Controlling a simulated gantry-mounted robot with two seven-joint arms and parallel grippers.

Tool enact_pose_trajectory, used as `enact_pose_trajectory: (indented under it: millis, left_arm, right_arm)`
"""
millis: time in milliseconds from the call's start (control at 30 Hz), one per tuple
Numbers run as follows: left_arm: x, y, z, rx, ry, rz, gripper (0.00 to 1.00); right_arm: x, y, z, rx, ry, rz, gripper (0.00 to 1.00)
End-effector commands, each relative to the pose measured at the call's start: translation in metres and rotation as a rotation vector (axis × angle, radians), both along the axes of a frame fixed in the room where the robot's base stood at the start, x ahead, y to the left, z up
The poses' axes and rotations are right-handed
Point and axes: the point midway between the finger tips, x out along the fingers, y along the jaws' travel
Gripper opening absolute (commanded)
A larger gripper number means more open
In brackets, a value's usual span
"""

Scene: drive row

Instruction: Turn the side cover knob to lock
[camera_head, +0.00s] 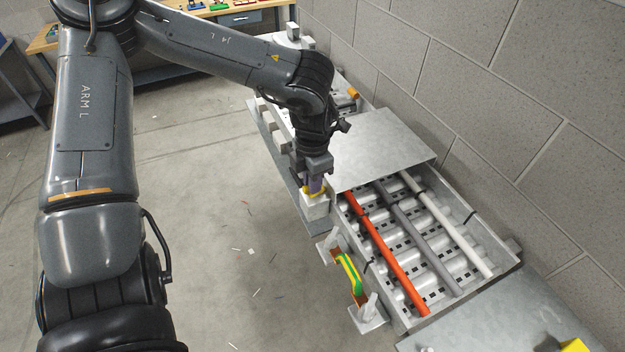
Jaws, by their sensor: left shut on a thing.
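My right gripper is not in view.
An open tray (477,231) holds rollers, with orange, dark grey and white bars along it. Flat metal covers (380,148) lie beyond and in front of it. A green and yellow strap (350,275) hangs between brackets.

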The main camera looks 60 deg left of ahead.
Motion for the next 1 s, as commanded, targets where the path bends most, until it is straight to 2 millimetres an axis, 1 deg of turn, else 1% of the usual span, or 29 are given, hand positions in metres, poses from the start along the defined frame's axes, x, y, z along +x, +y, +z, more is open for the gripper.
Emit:
enact_pose_trajectory:
  millis: [100,300,767,800,933,967,1000]
  left_arm:
    - [-0.0004,-0.0007,0.0009,-0.001,0.001,-0.052,0.00]
    - [-0.0004,-0.0006,0.0009,-0.001,0.001,-0.099,0.00]
    - [-0.0004,-0.0007,0.0010,-0.001,0.001,-0.113,0.00]
    - [-0.0004,-0.0007,0.0010,-0.001,0.001,-0.113,0.17]
    - [-0.0002,-0.0005,0.0008,0.000,0.001,-0.112,0.37]
    - [-0.0002,-0.0004,0.0007,0.000,0.001,-0.111,0.39]
    - [-0.0002,-0.0004,0.0007,0.000,0.001,-0.111,0.39]
  right_arm:
    - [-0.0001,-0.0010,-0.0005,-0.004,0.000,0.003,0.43]
    - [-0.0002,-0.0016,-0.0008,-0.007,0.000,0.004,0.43]
    - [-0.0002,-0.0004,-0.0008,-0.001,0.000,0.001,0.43]
    - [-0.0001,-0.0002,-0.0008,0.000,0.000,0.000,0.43]
    - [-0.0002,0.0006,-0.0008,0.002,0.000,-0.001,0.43]
    - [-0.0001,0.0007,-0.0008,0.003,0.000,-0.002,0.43]
    - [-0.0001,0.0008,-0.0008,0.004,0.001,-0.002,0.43]
